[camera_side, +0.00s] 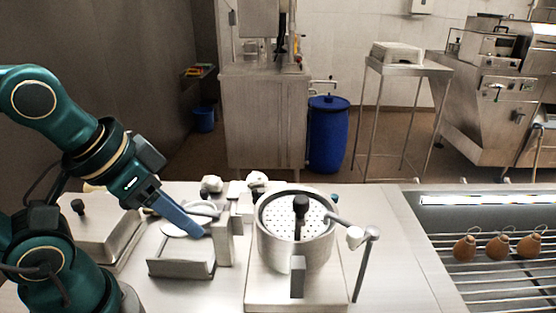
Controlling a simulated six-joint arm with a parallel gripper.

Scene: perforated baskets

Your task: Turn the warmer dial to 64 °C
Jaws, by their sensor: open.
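I cannot make out a dial scale or any 64 °C mark in the side view. A steel box (103,232) with a black knob (78,206) stands at the left behind my arm; I cannot tell whether it is the warmer. My gripper (192,228) points down and to the right over the counter, left of the round perforated basket (300,222). It is open, and I see nothing held in it. Its fingertips are close to a small grey upright block (224,242); I cannot tell whether they touch.
The round basket stands on a steel base (262,296), with a black knob in its middle and a handle post (366,266) at its right. A low grey tray (181,266) is below my gripper. A rack with several brown pieces (498,246) is at right.

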